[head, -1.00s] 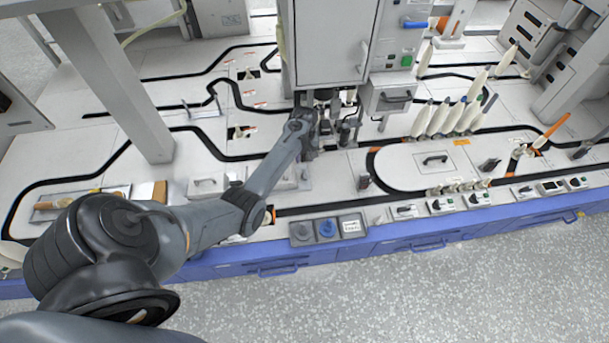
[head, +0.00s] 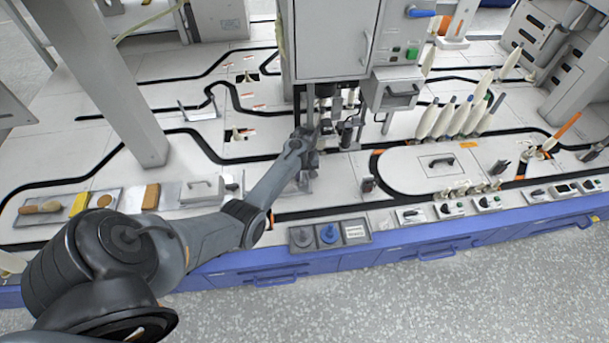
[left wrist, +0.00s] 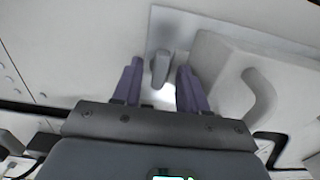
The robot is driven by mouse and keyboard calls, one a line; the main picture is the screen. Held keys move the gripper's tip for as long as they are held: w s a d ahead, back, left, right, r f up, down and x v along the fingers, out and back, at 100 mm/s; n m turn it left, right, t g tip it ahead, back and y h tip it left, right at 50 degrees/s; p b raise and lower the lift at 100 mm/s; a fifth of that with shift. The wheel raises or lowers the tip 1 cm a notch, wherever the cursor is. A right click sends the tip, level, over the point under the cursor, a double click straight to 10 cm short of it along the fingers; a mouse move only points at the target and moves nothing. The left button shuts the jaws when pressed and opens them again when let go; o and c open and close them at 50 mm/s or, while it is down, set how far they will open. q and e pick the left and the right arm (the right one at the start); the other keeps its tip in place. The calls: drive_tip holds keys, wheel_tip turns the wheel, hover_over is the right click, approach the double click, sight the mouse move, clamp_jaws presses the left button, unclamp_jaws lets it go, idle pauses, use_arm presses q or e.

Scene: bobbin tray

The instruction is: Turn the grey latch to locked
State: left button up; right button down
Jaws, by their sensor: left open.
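The grey latch (left wrist: 160,68) shows in the left wrist view as a short upright lever on a flat grey plate (left wrist: 176,30). My left gripper (left wrist: 160,86) is open, with one purple finger on each side of the latch. I see a gap on both sides of the lever and cannot tell any contact. In the head view my left gripper (head: 306,176) is down at the bench below the tall white cabinet. The latch cannot be made out there, being small and behind my arm. My right gripper is in neither view.
A white box with a curved handle (left wrist: 262,95) stands close beside the latch in the left wrist view. In the head view the white cabinet (head: 330,40) rises behind my gripper.

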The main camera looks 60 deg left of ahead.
use_arm(q)
drive_tip(key=shift+c, duration=0.4)
clamp_jaws()
